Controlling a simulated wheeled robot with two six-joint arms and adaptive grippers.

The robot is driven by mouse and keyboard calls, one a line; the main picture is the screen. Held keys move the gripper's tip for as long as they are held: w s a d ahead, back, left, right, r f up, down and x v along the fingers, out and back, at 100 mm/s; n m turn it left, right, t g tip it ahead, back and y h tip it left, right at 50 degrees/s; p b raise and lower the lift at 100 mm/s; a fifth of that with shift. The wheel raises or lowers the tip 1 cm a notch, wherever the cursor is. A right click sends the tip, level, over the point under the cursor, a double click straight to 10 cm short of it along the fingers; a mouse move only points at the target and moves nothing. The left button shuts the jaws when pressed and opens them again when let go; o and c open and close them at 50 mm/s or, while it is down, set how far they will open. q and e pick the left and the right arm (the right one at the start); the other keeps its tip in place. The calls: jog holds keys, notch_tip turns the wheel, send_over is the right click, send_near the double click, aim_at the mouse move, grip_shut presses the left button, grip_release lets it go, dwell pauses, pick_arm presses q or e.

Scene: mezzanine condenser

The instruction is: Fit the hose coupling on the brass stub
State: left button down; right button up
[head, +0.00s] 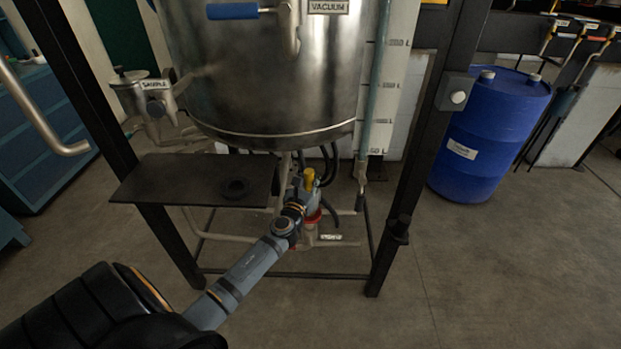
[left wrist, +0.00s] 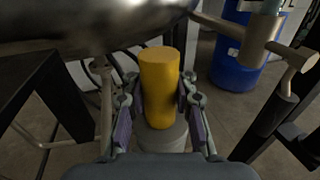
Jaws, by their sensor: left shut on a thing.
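My left gripper (head: 301,195) reaches in under the steel tank and also shows in the left wrist view (left wrist: 163,108). Its fingers are shut on the two sides of a yellow cylinder (left wrist: 158,80) with a grey collar (left wrist: 163,138); this looks like the hose coupling. The yellow end (head: 310,179) sticks up above the fingers in the head view. I cannot pick out the brass stub, and whether the coupling touches anything is not clear. My right gripper is out of view.
The steel tank (head: 265,75) hangs overhead in a black frame. Pipes and black hoses crowd the space below the tank. A blue drum (head: 490,130) stands right; floor in front is clear.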

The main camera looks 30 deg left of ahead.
aim_at(310, 185)
pick_arm(q)
jog(key=shift+f+b, duration=1.35)
jog(key=shift+f, duration=0.05)
jog(key=c, duration=1)
grip_release()
jog(key=shift+f, duration=0.15)
jog(key=v, duration=1.2)
